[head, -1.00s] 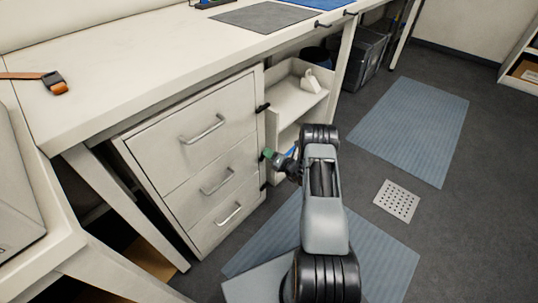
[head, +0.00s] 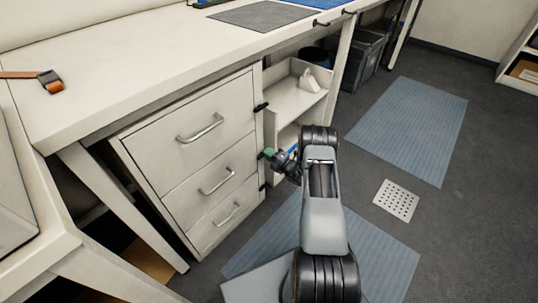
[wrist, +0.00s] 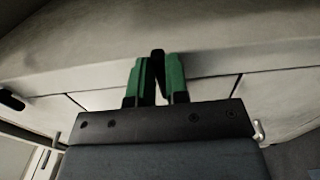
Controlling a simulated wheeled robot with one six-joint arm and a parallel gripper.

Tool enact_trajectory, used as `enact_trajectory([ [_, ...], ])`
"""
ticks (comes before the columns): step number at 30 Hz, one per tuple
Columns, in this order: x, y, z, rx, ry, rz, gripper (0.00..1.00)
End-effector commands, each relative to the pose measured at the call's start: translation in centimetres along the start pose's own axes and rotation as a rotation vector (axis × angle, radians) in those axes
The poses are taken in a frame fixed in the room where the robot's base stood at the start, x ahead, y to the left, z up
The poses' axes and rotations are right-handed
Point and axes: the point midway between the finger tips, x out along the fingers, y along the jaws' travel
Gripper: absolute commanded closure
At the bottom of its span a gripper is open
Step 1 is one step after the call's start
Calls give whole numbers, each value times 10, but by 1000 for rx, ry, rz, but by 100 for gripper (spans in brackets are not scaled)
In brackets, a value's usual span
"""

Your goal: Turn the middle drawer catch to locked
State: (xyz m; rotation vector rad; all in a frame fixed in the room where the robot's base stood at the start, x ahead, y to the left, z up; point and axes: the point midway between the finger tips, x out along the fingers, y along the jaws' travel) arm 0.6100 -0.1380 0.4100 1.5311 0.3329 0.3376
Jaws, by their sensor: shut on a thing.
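A white cabinet under the bench has three drawers, and the middle drawer (head: 208,182) is closed. My gripper (head: 269,154) has green fingers and is at the cabinet's right front edge, level with the middle drawer. In the wrist view, my gripper (wrist: 159,80) is shut on the black middle drawer catch (wrist: 157,62), which stands between the two fingers. In the head view this catch is hidden by the gripper. The top black catch (head: 262,107) sits above on the same edge. The bottom catch (head: 262,187) is below, near my arm.
An open white shelf unit (head: 300,88) with a white object stands just right of the drawers. Bar handles stick out from the drawer fronts, such as the top handle (head: 200,129). A slanted bench leg (head: 125,205) is at left. Blue mats (head: 415,125) cover open floor at right.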

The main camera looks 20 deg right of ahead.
Motion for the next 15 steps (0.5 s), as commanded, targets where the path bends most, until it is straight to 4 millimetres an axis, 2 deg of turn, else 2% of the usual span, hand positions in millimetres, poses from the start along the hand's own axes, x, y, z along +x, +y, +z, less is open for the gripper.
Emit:
enact_trajectory([
  [15,0,0,0,31,0,0,100],
])
